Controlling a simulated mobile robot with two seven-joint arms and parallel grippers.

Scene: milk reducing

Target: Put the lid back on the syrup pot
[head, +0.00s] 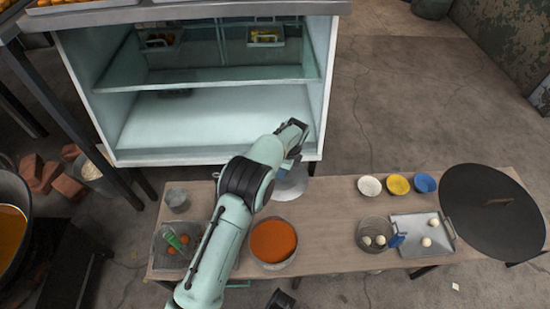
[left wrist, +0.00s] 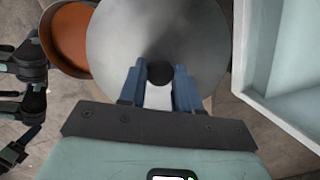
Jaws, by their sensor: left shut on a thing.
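The syrup pot (head: 273,243) stands uncovered on the table's front middle, with orange-brown syrup inside. It also shows at the upper left in the left wrist view (left wrist: 70,40). My left gripper (head: 293,150) is shut on the dark knob of a round grey metal lid (left wrist: 158,35). In the head view the lid (head: 291,184) is partly hidden by my left gripper and lies beyond the pot. In the left wrist view the lid overlaps the pot's edge; its height is unclear. Dark parts, apparently my right gripper (left wrist: 30,100), show at the left, their opening unclear.
A white open cabinet (head: 210,125) stands behind the table. White, yellow (head: 398,184) and blue bowls, a pot with white balls (head: 376,234), a tray (head: 440,225) and a large dark disc with a handle (head: 490,215) occupy the right. A rack with a green-handled tool (head: 174,240) is left.

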